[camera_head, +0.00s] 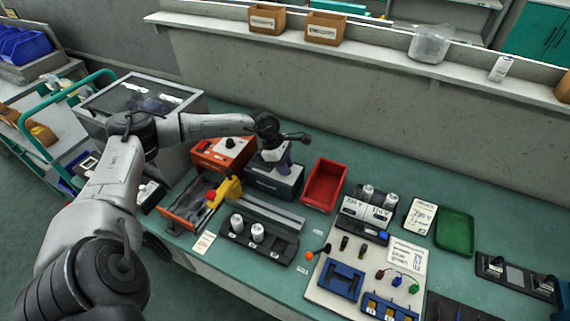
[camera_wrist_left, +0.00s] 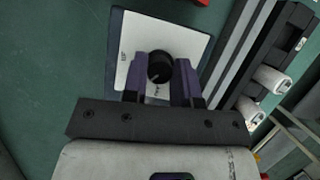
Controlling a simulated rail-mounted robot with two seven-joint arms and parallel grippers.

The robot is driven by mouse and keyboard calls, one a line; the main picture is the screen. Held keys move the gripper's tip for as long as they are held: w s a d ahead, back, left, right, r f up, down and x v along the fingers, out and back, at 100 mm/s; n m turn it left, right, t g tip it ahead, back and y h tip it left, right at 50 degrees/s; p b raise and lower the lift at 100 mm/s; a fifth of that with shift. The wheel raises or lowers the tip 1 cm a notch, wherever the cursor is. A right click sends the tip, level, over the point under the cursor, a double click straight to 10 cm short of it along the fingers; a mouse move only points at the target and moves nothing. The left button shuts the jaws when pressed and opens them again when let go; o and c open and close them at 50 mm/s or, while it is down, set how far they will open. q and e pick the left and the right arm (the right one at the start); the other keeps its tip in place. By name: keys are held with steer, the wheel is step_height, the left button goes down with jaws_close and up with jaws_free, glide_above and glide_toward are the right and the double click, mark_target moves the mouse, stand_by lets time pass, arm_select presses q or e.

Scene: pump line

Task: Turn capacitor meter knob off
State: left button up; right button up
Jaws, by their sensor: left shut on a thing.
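The capacitor meter (camera_head: 272,184) is a dark box with a light top face, standing on the bench in the head view. In the left wrist view its pale panel (camera_wrist_left: 134,42) carries a round black knob (camera_wrist_left: 160,67) with a light pointer mark. My left gripper (camera_head: 282,166) is above the meter, pointing down. In the left wrist view the purple fingers of my left gripper (camera_wrist_left: 160,80) sit on both sides of the knob, shut on it. In the head view the gripper hides the knob. My right gripper is not in view.
An orange box (camera_head: 224,152) stands left of the meter, and a red bin (camera_head: 325,185) stands right of it. A yellow tool (camera_head: 229,190) and a dark rack with white cylinders (camera_head: 257,233) are in front. A green tray (camera_head: 455,232) lies farther right.

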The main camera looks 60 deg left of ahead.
arm_select(q)
steer(key=n+y+p, duration=0.1)
steer(key=n, duration=0.3)
steer(key=shift+d+r+t+p, duration=0.1)
steer(key=shift+t+p, duration=0.2)
steer(key=shift+t, duration=0.1)
steer(key=shift+n+y, duration=0.5)
steer(key=shift+n, duration=0.6)
steer(key=shift+n+t+y, duration=0.3)
steer(key=shift+n+t, duration=0.1)
steer(key=shift+n, duration=0.4)
steer(key=o, duration=0.9)
steer(key=shift+p+v, duration=0.95)
steer(key=shift+v, duration=5.95)
